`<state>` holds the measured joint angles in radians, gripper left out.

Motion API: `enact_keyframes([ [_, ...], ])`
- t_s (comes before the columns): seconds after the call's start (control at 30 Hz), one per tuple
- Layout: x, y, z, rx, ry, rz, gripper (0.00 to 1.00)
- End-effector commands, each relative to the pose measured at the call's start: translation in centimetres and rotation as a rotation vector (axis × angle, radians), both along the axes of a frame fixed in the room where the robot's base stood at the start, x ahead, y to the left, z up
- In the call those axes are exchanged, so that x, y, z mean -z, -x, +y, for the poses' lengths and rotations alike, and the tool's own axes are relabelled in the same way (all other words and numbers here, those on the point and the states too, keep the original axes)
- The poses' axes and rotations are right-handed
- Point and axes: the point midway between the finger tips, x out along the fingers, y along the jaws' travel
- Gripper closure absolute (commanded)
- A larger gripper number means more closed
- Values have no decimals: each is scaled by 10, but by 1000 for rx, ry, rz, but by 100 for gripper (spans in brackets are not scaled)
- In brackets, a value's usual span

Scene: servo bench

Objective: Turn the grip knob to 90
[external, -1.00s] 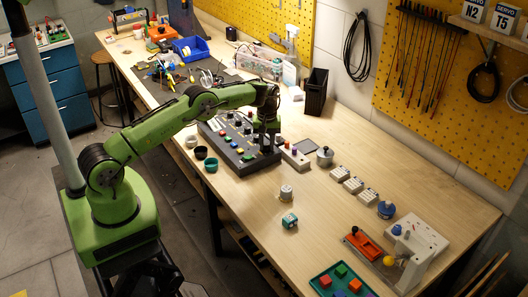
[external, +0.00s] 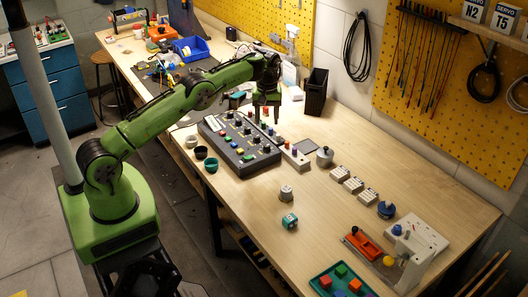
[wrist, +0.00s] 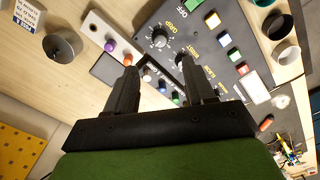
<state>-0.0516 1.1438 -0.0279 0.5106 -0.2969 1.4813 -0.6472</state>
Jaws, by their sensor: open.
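The grip knob (wrist: 160,37) is a dark round knob with a ring of dial marks, near the GRIP label on the dark grey control panel (external: 262,166). Its exact pointer reading is too small to tell. My gripper (wrist: 157,66) is open and empty, and the knob shows just beyond the gap between its fingertips in the wrist view. A second dark knob (wrist: 181,58) shows beside the right fingertip. In the external view my gripper (external: 267,112) hangs pointing down near the far right part of the panel, apparently above it. I see no contact with the knob.
A pale strip (external: 296,158) with small coloured knobs lies beside the panel's right side. A metallic pot (external: 325,156) and a black bin (external: 316,92) stand near. Several cups (external: 211,165) stand at the panel's left. The bench's middle right has free room.

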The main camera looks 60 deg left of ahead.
Motion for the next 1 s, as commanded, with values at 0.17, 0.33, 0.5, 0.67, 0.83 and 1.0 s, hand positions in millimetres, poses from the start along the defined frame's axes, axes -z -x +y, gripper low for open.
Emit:
enact_keyframes([
  [0.17,-43,0,0,1,0,0,46],
  [0.33,-50,0,0,0,1,2,46],
  [0.5,-48,0,0,0,1,2,46],
  [0.67,-48,0,0,0,1,2,46],
  [0.83,-70,4,-1,35,-6,-21,46],
  [1.0,-147,40,-6,198,-38,-99,46],
])
